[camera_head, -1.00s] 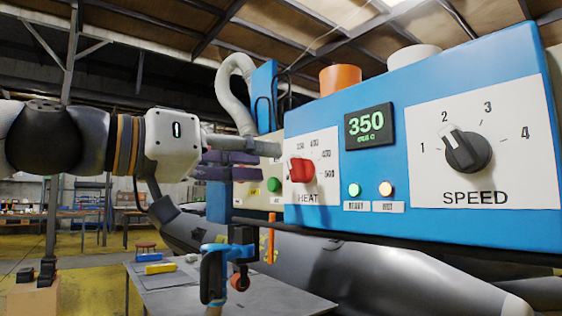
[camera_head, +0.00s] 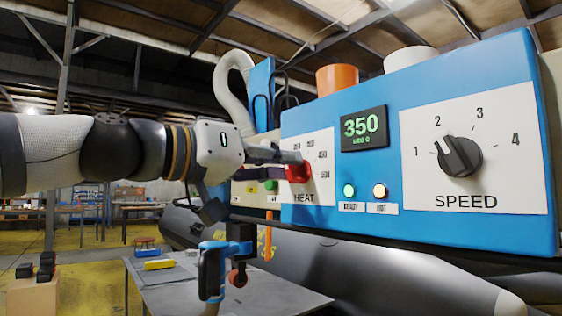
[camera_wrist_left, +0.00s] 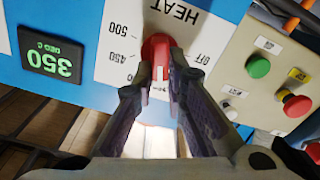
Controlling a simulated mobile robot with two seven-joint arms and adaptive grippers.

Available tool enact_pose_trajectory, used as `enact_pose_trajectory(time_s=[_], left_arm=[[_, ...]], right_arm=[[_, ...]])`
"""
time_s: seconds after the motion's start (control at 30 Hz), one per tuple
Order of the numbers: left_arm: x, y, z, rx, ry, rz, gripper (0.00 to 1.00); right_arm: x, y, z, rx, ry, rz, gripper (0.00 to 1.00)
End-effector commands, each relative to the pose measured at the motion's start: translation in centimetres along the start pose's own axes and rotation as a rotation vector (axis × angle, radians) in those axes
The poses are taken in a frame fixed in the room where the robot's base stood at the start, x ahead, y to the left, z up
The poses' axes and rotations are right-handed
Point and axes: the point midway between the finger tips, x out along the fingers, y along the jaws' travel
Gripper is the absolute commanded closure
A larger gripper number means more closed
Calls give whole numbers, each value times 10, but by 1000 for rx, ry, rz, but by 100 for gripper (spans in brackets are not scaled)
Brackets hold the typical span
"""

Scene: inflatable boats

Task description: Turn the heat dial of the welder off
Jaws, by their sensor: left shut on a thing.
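The welder (camera_head: 402,92) is a blue box with white dial panels and a green display (camera_head: 363,127) that reads 350. Its red heat dial (camera_head: 298,173) sits on the left panel above the word HEAT. My left gripper (camera_head: 297,160) is at this dial, and its fingers partly cover the dial and scale. In the left wrist view the panel appears upside down, and my left gripper (camera_wrist_left: 160,68) is shut on the red dial (camera_wrist_left: 157,46) with a finger on each side. OFF, 450 and 500 marks show around it. My right gripper is not in view.
The black speed dial (camera_head: 460,156) is to the right on the welder. A green button (camera_wrist_left: 258,67) and red button (camera_wrist_left: 297,105) sit on a beige box beside the heat panel. A grey table (camera_head: 245,300) with a blue-handled tool (camera_head: 213,270) stands below. A grey boat tube (camera_head: 400,280) lies under the welder.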

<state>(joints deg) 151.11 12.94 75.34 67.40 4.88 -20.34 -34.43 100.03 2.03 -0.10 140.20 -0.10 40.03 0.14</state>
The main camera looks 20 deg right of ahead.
Motion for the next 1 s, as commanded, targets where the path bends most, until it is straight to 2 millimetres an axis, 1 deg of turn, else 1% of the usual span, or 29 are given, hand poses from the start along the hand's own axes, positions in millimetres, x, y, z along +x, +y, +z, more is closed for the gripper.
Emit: enact_pose_trajectory(time_s=[0.17, 0.37, 0.7, 1.0], left_arm=[[0, 1, -1, -40, 0, 0, 100], [-1, 2, -3, -161, 0, 1, 100], [-1, -1, -2, -477, 0, 1, 100], [-1, -5, 1, -762, 0, 1, 100]], right_arm=[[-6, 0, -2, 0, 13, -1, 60], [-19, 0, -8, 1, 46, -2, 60], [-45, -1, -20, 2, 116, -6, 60], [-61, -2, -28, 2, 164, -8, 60]])
